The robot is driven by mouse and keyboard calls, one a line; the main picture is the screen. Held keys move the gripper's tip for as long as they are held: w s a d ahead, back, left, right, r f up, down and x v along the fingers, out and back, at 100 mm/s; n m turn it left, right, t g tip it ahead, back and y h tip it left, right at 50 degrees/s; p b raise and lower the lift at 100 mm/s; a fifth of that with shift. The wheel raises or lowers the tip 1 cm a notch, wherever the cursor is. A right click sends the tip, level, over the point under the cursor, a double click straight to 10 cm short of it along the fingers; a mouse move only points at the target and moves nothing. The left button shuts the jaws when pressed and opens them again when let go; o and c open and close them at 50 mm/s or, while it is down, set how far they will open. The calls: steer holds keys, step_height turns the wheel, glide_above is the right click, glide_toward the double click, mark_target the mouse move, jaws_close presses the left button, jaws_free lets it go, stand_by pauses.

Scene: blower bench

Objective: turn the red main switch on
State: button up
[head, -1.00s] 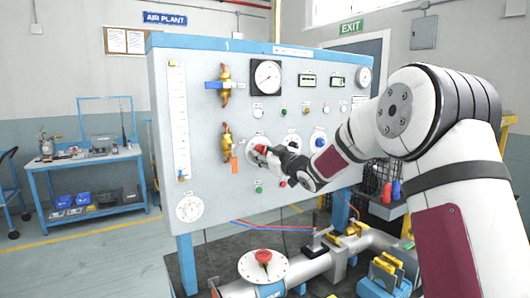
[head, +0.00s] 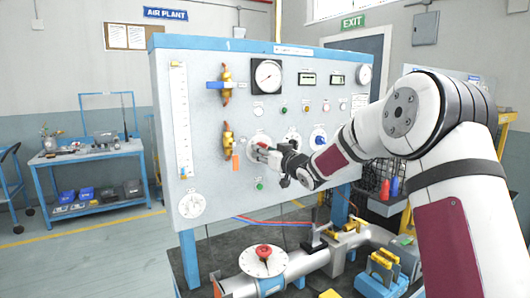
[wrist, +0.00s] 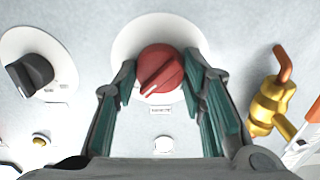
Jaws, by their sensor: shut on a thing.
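The red main switch (wrist: 160,70) is a round red knob with a raised grip bar on a white round plate (wrist: 125,45). In the wrist view its bar lies slanted, from upper right to lower left, with a pale mark at the lower left. My gripper (wrist: 160,78) has its green-padded fingers on both sides of the knob, shut on it. In the head view my gripper (head: 268,152) is at the panel front and mostly covers the switch. The label under the knob is too small to read.
A black rotary knob (wrist: 30,74) sits beside the switch on the panel (head: 215,125). A brass valve (head: 228,140) with an orange handle is close on its other side. A blue knob (head: 318,140) and several small buttons are nearby.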

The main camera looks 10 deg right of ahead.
steer(key=shift+f, duration=0.1)
steer(key=o, duration=1.2)
steer(key=shift+c, duration=0.2)
steer(key=v, duration=1.2)
